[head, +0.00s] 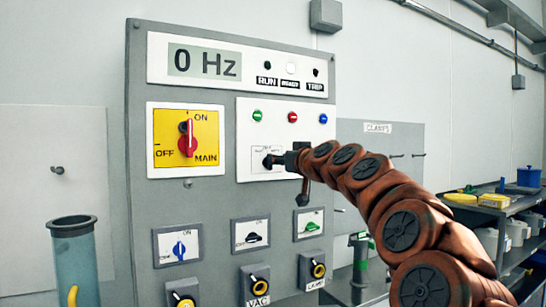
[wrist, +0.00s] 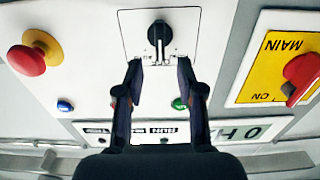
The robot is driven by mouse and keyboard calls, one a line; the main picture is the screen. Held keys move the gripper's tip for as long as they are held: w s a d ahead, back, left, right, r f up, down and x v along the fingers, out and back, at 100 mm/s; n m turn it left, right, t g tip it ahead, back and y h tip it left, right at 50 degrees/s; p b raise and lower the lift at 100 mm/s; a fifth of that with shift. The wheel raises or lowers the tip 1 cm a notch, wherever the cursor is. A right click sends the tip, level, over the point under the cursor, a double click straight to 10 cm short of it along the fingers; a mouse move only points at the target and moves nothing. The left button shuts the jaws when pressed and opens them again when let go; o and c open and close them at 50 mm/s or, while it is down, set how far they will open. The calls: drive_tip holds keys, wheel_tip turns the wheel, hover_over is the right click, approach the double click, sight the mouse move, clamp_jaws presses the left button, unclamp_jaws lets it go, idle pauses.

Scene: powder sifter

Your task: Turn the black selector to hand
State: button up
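The black selector (head: 270,161) sits on a white plate (head: 247,140) on the grey panel, below the green, red and blue buttons. In the wrist view the selector (wrist: 159,34) is a round black knob with a narrow grip, just beyond my fingertips. The small labels by it are too small to read. My gripper (head: 283,160) is in front of the selector in the head view. In the wrist view my gripper (wrist: 160,64) is open, with one finger on each side of the selector's line. Whether a fingertip touches the knob I cannot tell.
A red and yellow main switch (head: 187,142) is left of the selector. A red mushroom button on a yellow base (wrist: 36,52) shows in the wrist view. Small selectors and yellow-black sockets (head: 255,282) are below. A clear cylinder (head: 76,262) stands left, a loaded shelf (head: 505,210) right.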

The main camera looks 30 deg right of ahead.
drive_tip(key=shift+w+d+p, duration=0.15)
drive_tip(key=shift+w+p, duration=0.45)
drive_tip(key=shift+w, duration=1.65)
drive_tip(key=shift+c, duration=0.4)
clamp_jaws()
